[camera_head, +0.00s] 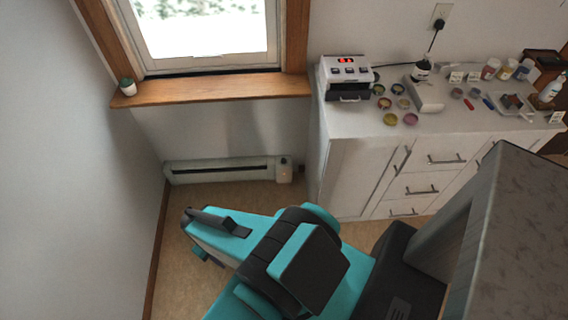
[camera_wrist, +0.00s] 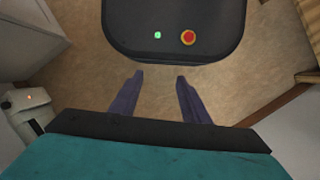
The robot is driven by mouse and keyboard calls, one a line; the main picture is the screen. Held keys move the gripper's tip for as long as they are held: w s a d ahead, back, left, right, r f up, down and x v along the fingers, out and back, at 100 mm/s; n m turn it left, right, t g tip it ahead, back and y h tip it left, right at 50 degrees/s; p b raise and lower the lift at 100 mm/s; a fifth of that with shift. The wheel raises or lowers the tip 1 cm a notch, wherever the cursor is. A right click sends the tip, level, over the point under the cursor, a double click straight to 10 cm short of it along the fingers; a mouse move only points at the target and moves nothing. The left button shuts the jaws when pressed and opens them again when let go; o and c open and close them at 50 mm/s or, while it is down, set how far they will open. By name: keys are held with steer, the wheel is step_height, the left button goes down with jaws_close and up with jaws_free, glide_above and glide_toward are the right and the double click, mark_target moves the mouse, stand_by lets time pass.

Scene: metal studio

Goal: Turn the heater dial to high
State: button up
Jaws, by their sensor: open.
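The heater (camera_head: 218,171) is a long, low white baseboard unit with a dark slot, on the wall beneath the window. A box-shaped control end (camera_head: 285,170) is at its right. The dial is too small to make out, so its setting cannot be told. In the wrist view, a pale heater end (camera_wrist: 27,112) with a small orange light shows at the left edge. My gripper (camera_wrist: 160,75) is open and empty, its two dark fingers apart above the floor and to the right of the heater end.
A white cabinet (camera_head: 350,165) stands just right of the heater, with a small device (camera_head: 346,78), paint pots and bottles on top. A wooden windowsill (camera_head: 215,92) with a small plant (camera_head: 128,87) juts out above the heater. The floor (camera_head: 185,265) before the heater is clear.

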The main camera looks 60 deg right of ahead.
steer(key=w+d+f+m+t+h+b, duration=0.25)
steer(key=w+d+f+b, duration=0.45)
steer(key=d, duration=0.4)
steer(key=w+d+f+m+t+h+b, duration=0.1)
steer(key=w+d+f+t+b, duration=0.4)
steer(key=d+f, duration=0.4)
steer(key=w+d+f+m+t+h+b, duration=0.1)
steer(key=w+d+f+m+t+b, duration=0.1)
steer(key=w+d+f+b, duration=0.75)
steer(key=m+t+h+b, duration=0.1)
steer(key=t+h+b, duration=0.65)
steer(key=b, duration=1.25)
glide_toward(284, 162)
steer(key=shift+s+d+r+t+y, duration=0.1)
steer(key=shift+s+d+t+y, duration=0.1)
steer(key=shift+s+t+y, duration=0.3)
steer(key=shift+b+x, duration=1.2)
steer(key=shift+x, duration=4.8)
steer(key=shift+d, duration=0.1)
